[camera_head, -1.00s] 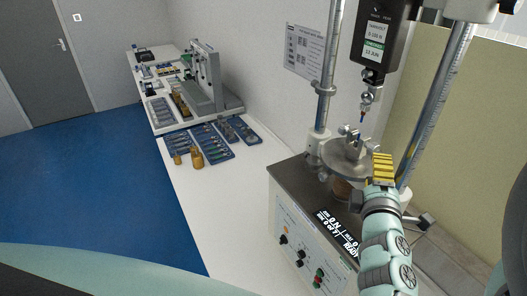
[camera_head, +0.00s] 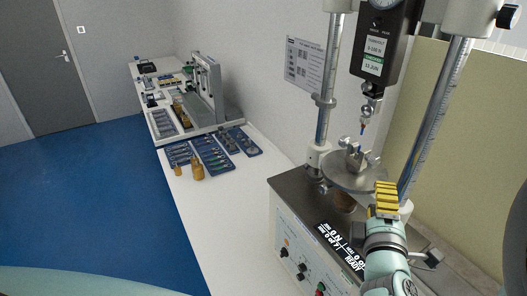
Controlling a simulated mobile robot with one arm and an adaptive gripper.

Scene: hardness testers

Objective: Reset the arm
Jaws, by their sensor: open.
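My gripper (camera_head: 386,198), with yellow ribbed finger pads, is at the end of my pale green arm at the lower right. It is open, and I see nothing held in it. It is beside the near right edge of the round metal plate (camera_head: 340,179) of the testing machine. I cannot tell whether it touches the plate. The fingertips' far side is hidden.
Two metal columns flank the plate, the left one (camera_head: 329,85) and the right one (camera_head: 437,110). The control box (camera_head: 300,187) is below. Blue trays (camera_head: 212,154) of small parts and brass weights (camera_head: 197,170) lie on the white bench (camera_head: 215,225). The blue floor (camera_head: 70,190) is clear.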

